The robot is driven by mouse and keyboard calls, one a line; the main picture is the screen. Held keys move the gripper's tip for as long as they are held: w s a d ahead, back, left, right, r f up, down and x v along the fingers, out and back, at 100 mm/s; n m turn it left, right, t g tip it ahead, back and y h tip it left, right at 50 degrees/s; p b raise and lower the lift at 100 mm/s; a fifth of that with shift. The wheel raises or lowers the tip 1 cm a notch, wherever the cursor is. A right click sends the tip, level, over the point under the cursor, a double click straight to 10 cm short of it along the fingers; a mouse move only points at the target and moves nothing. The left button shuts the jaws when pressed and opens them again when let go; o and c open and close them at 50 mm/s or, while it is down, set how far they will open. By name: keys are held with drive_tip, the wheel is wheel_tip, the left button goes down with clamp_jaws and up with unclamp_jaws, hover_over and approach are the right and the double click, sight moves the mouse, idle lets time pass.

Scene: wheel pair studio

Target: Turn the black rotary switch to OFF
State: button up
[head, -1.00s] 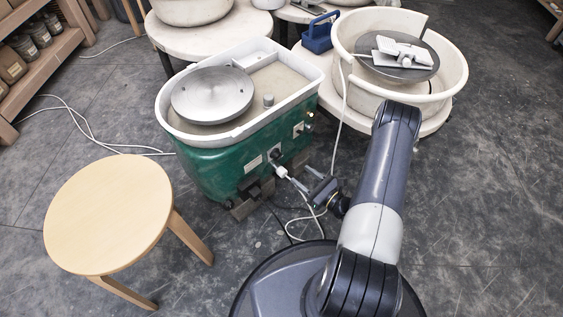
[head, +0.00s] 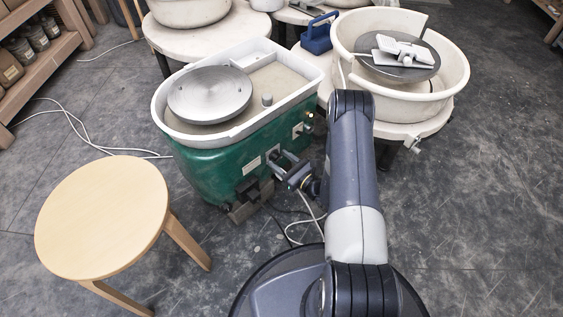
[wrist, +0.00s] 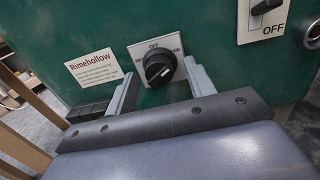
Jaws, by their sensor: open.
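The black rotary switch (wrist: 160,70) is a round knob on a pale plate on the green wheel housing. The word OFF is printed above it, and a short pale mark shows on its face; I cannot tell its exact setting. In the wrist view, my gripper's two grey fingers stand apart, one on each side of the knob, with no clear contact. In the head view, my gripper (head: 284,166) is at the housing's front panel and covers most of the knob's plate.
The green wheel housing (head: 207,163) carries a label (wrist: 94,68) left of the knob and another switch (wrist: 266,8) marked OFF to its right. A wooden stool (head: 102,215) stands at left. Cables (head: 305,225) lie on the floor below.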

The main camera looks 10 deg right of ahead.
drive_tip(key=shift+c, duration=0.2)
drive_tip(key=c, duration=0.9)
drive_tip(key=shift+n, duration=0.3)
drive_tip(key=n+b, duration=0.1)
drive_tip(key=n, duration=0.1)
drive_tip(key=shift+f+n+b, duration=0.1)
drive_tip(key=shift+n+b, duration=0.2)
drive_tip(key=shift+b, duration=0.1)
drive_tip(key=n+b, duration=0.2)
drive_tip(key=n, duration=0.1)
drive_tip(key=shift+n, duration=0.3)
drive_tip(key=n+b, duration=0.2)
drive_tip(key=n, duration=0.2)
drive_tip(key=shift+n, duration=0.3)
